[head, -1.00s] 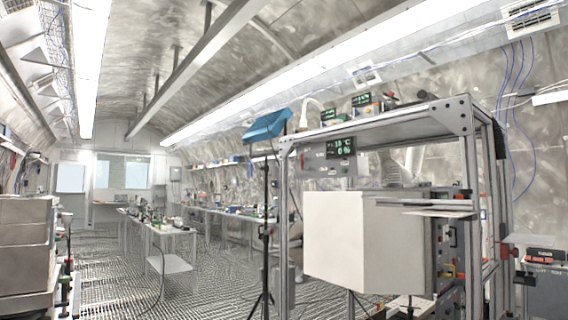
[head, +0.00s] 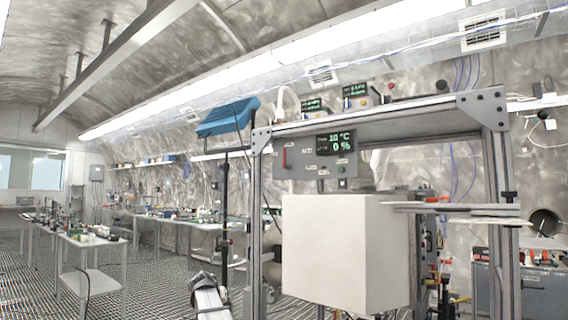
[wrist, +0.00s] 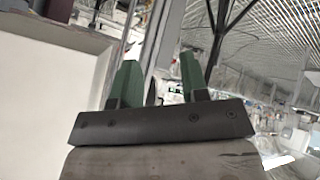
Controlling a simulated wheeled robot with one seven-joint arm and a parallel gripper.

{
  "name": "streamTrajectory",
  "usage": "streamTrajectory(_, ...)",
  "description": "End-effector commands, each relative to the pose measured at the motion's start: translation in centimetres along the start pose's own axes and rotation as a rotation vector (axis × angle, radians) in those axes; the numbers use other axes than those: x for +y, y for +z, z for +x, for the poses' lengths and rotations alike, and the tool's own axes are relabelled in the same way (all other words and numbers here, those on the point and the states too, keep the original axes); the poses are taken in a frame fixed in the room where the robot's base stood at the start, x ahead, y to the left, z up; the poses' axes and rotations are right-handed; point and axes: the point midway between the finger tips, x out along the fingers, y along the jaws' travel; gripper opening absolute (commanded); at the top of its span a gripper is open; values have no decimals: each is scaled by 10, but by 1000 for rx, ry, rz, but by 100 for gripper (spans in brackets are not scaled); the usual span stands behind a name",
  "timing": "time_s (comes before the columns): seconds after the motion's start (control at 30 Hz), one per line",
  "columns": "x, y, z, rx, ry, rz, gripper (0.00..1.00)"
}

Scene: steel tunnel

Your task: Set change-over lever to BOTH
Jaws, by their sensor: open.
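A grey control panel (head: 318,158) hangs under the top beam of the metal frame in the head view. It carries a green-lit display (head: 336,144) reading about 10 °C and 0 %. A small red handle (head: 285,157) sits at its left side. Its labels are too small to read, so I cannot confirm that it is the change-over lever or tell its setting. My gripper (wrist: 158,58) shows in the wrist view with two green fingers apart and nothing between them. Part of my arm shows low in the head view, left of and below the panel.
A large white box (head: 340,250) stands in the frame below the panel. A blue lamp head (head: 228,117) on a dark stand is left of the frame. Flat plates (head: 455,208) jut out at the right. Workbenches (head: 90,240) line the left; grated floor lies between.

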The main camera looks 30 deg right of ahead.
Motion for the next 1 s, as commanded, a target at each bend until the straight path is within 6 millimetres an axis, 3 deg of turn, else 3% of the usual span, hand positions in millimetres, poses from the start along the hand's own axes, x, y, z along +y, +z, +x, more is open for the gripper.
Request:
streamTrajectory(0.03, 14, -33, -11, 38, 31, 35, 41)
streamTrajectory(0.2, 68, -116, -54, 156, 136, 149, 41)
streamTrajectory(0.37, 124, -187, -104, 269, 232, 261, 41)
streamTrajectory(0.6, 219, -279, -199, 445, 374, 434, 41)
streamTrajectory(0.8, 297, -334, -284, 584, 481, 569, 41)
streamTrajectory(1.0, 347, -360, -342, 672, 548, 653, 41)
